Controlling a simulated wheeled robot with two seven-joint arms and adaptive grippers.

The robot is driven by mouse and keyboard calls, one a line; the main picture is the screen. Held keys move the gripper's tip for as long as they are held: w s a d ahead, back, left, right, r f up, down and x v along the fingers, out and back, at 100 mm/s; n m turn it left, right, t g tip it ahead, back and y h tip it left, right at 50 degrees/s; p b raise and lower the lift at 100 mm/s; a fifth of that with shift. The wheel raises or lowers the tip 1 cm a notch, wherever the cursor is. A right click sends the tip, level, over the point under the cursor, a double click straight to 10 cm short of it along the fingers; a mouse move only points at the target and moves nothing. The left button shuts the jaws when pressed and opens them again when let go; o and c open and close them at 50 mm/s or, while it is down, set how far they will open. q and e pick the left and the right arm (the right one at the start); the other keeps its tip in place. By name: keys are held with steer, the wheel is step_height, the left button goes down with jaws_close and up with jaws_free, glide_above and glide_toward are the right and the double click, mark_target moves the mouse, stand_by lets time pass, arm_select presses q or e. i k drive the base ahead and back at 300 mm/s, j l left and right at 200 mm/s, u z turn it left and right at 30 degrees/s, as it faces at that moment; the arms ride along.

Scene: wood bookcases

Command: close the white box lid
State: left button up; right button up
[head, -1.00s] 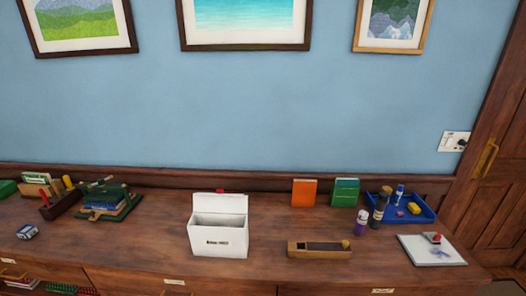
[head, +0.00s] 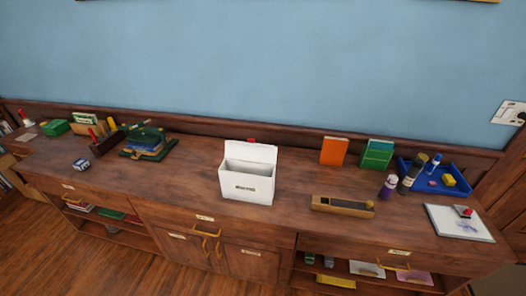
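The white box (head: 247,187) stands upright near the middle of the long wooden counter, with a small dark label on its front. Its lid (head: 252,152) is open and stands up at the back edge, so the grey inside shows. A small red thing peeks out behind the lid; most of it is hidden. Neither of my grippers shows in the head view.
A wooden tray (head: 342,206) lies right of the box. An orange book (head: 334,151), a green book (head: 377,154), bottles and a blue tray (head: 460,189) stand farther right. A green stand (head: 147,143) is at left. The counter directly left of the box is clear.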

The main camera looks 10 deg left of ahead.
mark_target(250, 151)
steer(key=k+j+z, duration=0.2)
steer(key=j, duration=0.15)
steer(key=k+j+z, duration=0.15)
steer(key=j, duration=0.2)
steer(key=k+j+z, duration=0.2)
steer(key=j, duration=0.1)
